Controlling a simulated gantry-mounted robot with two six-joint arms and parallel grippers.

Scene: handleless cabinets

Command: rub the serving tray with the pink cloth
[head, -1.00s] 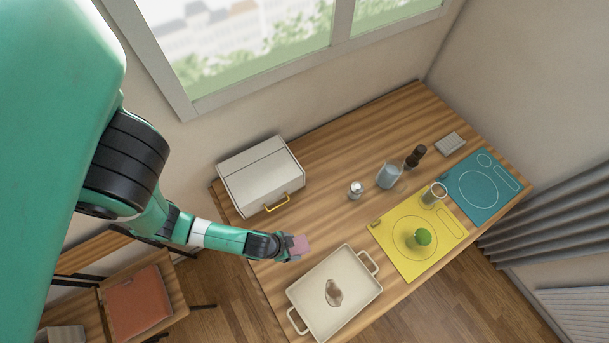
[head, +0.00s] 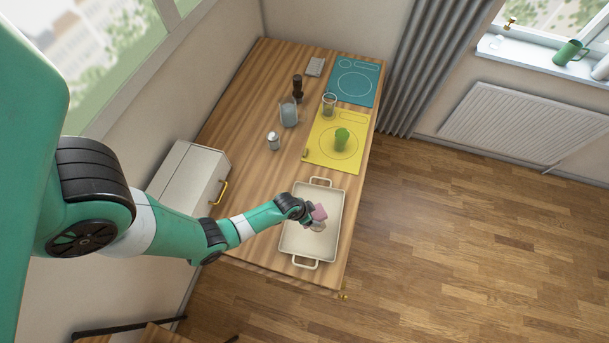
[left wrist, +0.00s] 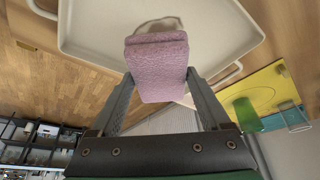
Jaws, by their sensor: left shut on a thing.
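The cream serving tray (head: 296,238) with two end handles lies on the wooden table near its front edge. My left gripper (head: 309,212) is above the middle of the tray, shut on the pink cloth (head: 319,212). In the left wrist view the folded cloth (left wrist: 157,65) sits between the two fingers, with the tray (left wrist: 90,30) behind it. A brownish patch (head: 317,226) on the tray floor shows partly beneath the cloth. I cannot tell whether the cloth touches the tray. My right gripper is not in view.
A yellow mat (head: 325,155) with a green cup (head: 341,139) and a glass (head: 329,104) lies beyond the tray. A shaker (head: 273,140), jug (head: 289,112) and pepper mill (head: 297,88) stand farther left.

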